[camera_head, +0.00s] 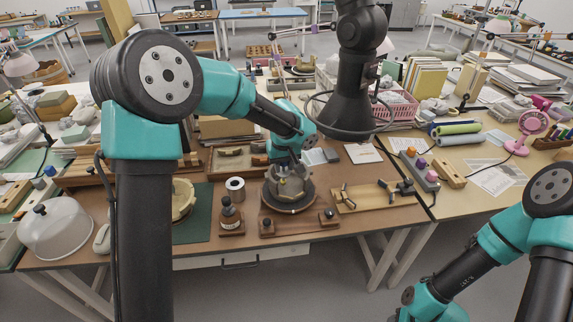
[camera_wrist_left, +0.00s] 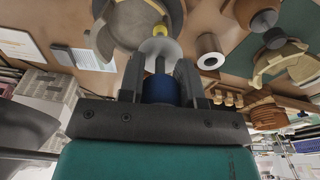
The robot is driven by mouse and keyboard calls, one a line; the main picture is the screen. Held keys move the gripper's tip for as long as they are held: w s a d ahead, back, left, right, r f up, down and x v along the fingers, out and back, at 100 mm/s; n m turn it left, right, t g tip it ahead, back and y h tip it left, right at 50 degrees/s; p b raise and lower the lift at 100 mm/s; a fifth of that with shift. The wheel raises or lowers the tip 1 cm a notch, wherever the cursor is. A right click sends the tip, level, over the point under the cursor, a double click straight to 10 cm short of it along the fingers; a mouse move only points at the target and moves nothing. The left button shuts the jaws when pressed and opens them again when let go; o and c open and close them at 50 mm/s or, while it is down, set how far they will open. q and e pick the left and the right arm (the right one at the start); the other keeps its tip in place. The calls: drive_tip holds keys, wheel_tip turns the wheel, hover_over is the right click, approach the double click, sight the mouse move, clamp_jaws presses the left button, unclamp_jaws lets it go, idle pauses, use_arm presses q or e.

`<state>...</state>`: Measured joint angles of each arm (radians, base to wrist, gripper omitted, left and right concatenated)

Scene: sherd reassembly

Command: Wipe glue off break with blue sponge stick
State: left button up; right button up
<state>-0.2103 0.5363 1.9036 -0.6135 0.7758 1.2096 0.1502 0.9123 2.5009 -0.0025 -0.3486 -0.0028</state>
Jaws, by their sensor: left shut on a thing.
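My left gripper (camera_head: 289,178) is over the round turntable (camera_head: 290,205) on the brown bench. In the left wrist view its fingers (camera_wrist_left: 160,78) are shut on a blue-handled stick (camera_wrist_left: 160,90). A pale disc (camera_wrist_left: 158,52) and a small yellow part show beyond the blue handle, pointing towards the turntable (camera_wrist_left: 138,14). A grey piece (camera_wrist_left: 104,36) is beside the turntable's near edge in that view. The break and any glue are too small or hidden to make out, and I cannot tell whether the stick touches anything. My right gripper is out of view; only its arm shows at lower right.
A brown bottle (camera_head: 229,216) and a white roll (camera_head: 235,189) stand left of the turntable. A tan curved vessel (camera_head: 182,199) sits on a green mat (camera_head: 196,229). A wooden board with clamps (camera_head: 371,196) and a grey block with coloured knobs (camera_head: 420,168) lie to the right.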

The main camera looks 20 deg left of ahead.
use_arm(q)
drive_tip(key=shift+f, duration=0.3)
drive_tip(key=shift+w+f, duration=0.9)
drive_tip(key=shift+f, duration=3.1)
drive_tip(key=shift+w+d, duration=1.45)
drive_tip(key=shift+d, duration=1)
wheel_tip(320, 180, up, 8)
drive_tip(key=s, duration=0.1)
drive_tip(key=shift+s+d+r, duration=0.15)
drive_tip(key=shift+s+d, duration=0.25)
